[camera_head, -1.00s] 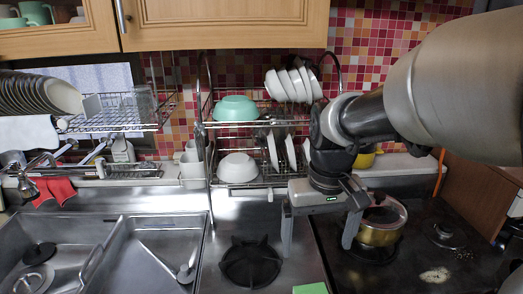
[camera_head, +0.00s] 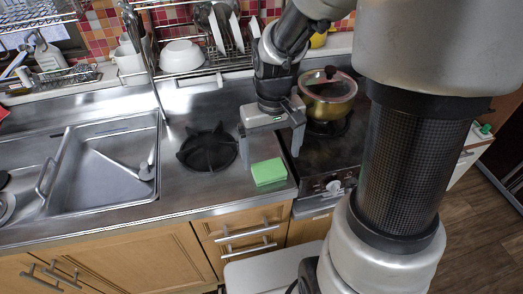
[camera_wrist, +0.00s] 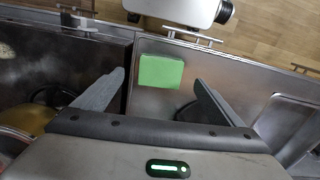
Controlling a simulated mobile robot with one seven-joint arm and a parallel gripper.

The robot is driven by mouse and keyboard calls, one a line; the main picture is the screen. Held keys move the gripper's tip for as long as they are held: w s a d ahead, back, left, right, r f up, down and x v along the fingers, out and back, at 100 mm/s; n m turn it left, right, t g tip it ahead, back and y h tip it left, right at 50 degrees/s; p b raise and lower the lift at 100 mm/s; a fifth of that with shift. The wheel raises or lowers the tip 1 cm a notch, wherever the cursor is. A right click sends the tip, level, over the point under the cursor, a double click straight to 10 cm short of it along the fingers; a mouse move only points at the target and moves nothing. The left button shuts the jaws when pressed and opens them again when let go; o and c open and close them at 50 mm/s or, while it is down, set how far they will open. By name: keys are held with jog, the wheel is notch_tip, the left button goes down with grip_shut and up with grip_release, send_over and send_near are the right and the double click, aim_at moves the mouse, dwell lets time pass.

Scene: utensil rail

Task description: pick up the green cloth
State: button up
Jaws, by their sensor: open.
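The green cloth (camera_head: 269,171) is a small folded block. It lies flat on the steel counter near the front edge, just left of the stove. My gripper (camera_head: 270,150) points down above the counter, just behind the cloth in the head view. Its two fingers are spread wide and nothing is between them. In the wrist view the cloth (camera_wrist: 160,73) shows whole, between the directions of the two fingertips (camera_wrist: 159,79). The fingers do not appear to touch it; the exact height above it cannot be told.
A black burner grate (camera_head: 207,150) sits left of the gripper. A lidded pot (camera_head: 328,95) stands on the stove close to its right. The sink (camera_head: 100,165) is farther left, and a dish rack with a white bowl (camera_head: 181,56) is behind. Counter around the cloth is bare.

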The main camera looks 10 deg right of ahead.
aim_at(270, 171)
notch_tip(270, 171, down, 5)
jog(key=shift+a+f+b, duration=0.1)
jog(key=shift+f+b, duration=0.05)
jog(key=shift+b, duration=0.4)
jog(key=c, duration=1.1)
notch_tip(270, 171, up, 10)
jog(key=shift+r+p, duration=0.1)
jog(key=shift+p, duration=0.95)
jog(key=shift+c, duration=0.2)
